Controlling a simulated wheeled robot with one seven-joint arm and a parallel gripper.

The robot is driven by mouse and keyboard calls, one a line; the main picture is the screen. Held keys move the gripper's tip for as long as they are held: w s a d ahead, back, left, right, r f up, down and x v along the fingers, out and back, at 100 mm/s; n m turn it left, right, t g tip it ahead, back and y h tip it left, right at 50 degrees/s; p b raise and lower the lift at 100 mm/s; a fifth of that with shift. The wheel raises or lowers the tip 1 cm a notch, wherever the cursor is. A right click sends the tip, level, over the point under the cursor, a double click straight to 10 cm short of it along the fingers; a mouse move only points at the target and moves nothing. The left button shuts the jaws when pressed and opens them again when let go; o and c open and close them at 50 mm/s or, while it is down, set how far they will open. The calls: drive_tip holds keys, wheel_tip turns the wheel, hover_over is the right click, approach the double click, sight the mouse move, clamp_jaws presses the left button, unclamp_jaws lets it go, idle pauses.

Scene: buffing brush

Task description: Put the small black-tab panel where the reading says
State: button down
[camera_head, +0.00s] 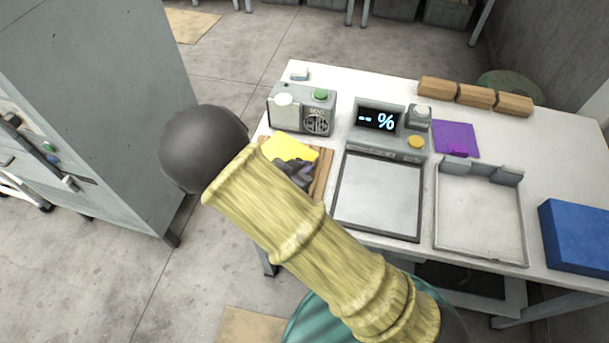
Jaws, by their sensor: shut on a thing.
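My gripper (293,172) shows only in part as dark grey shapes at the table's left side; my yellow-sleeved arm covers much of it. It is shut on a yellow panel (288,148), which is over a wooden tray (323,175). No black tab can be made out on the panel. A purple panel (455,138) with a magenta tab lies to the right. A flat grey plate (378,195) lies in front of the meter, bare.
A grey box (302,108) with a green button stands at back left. A shallow grey tray (480,258) with raised back clips is right of the plate. A blue block (578,237) is at far right. Wooden blocks (475,96) line the back. A grey cabinet (95,100) stands left.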

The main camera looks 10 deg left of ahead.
drive_tip(key=shift+f, duration=2)
drive_tip(key=shift+f, duration=0.1)
drive_tip(key=c, duration=1.5)
unclamp_jaws()
drive_tip(key=shift+s+r, duration=0.1)
drive_tip(key=shift+r, duration=0.1)
drive_tip(key=v, duration=1.1)
drive_tip(key=shift+s+b, duration=0.35)
drive_tip(key=shift+a+r, duration=0.1)
drive_tip(key=shift+a, duration=0.05)
